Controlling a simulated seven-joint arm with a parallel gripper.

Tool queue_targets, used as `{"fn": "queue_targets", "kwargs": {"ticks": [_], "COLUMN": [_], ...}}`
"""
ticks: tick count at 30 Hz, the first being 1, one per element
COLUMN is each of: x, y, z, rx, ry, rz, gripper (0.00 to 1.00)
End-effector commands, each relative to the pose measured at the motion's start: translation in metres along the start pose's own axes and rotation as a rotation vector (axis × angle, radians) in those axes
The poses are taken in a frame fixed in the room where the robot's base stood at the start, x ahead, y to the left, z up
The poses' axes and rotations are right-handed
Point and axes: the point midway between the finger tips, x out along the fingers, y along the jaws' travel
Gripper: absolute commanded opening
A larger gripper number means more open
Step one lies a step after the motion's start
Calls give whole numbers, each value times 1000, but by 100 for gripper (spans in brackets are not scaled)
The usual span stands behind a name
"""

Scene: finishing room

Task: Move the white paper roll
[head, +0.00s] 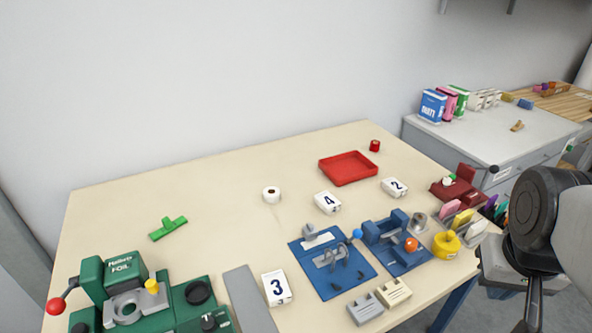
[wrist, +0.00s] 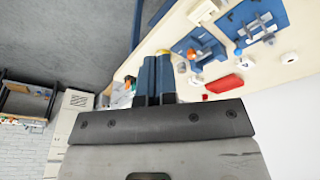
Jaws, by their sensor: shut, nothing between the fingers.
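The white paper roll (head: 271,194), a short white ring with a dark centre, sits on the cream table left of the red tray. A small white round thing (wrist: 290,57) near the right edge of the wrist view looks like the same roll. My gripper (wrist: 156,62) shows in the wrist view with its two dark blue fingers together and nothing between them. It is well away from the roll, on the table's right side. The fingertips are not clearly seen in the head view.
A red tray (head: 348,168), white number blocks (head: 328,202), blue fixtures (head: 333,262), a green foil machine (head: 125,292) and a green part (head: 168,228) stand on the table. A yellow tape dispenser (head: 446,244) is near the right edge. The table around the roll is clear.

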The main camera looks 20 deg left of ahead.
Motion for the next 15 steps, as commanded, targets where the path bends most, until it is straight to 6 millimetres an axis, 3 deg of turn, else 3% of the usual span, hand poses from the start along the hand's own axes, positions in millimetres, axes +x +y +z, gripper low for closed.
{"fn": "queue_targets", "kwargs": {"ticks": [15], "x": [10], "y": [-47], "z": [-107], "rx": [-420], "ry": [-76], "rz": [66], "gripper": [0]}}
